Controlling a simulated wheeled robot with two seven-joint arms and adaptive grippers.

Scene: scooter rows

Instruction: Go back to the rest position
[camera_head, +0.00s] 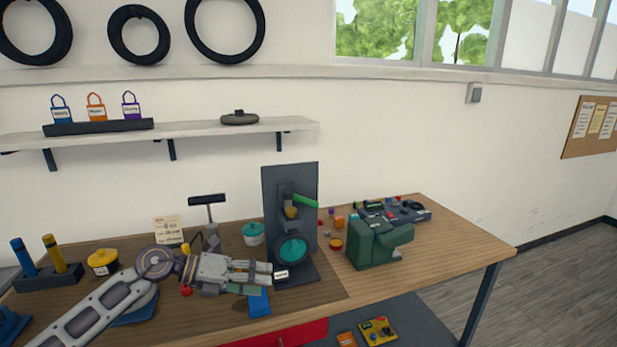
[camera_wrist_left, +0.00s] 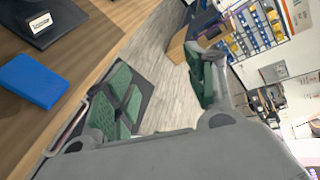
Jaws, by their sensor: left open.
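My left arm comes in from the lower left over the wooden workbench (camera_head: 420,235), bent at the elbow. My left gripper (camera_head: 262,279) points right above the bench, near a blue block (camera_head: 259,303) and the dark press stand (camera_head: 290,190). The left wrist view shows its two green-padded fingers (camera_wrist_left: 165,92) spread apart, with only floor visible between them. The blue block also shows there (camera_wrist_left: 35,80), to the left of the fingers and apart from them. My right gripper is not in view.
A green vise (camera_head: 375,243) stands right of the press stand. A yellow pot (camera_head: 102,262), a teal-lidded pot (camera_head: 253,233) and a black lamp-like stand (camera_head: 208,205) are near my arm. A shelf (camera_head: 200,132) hangs above.

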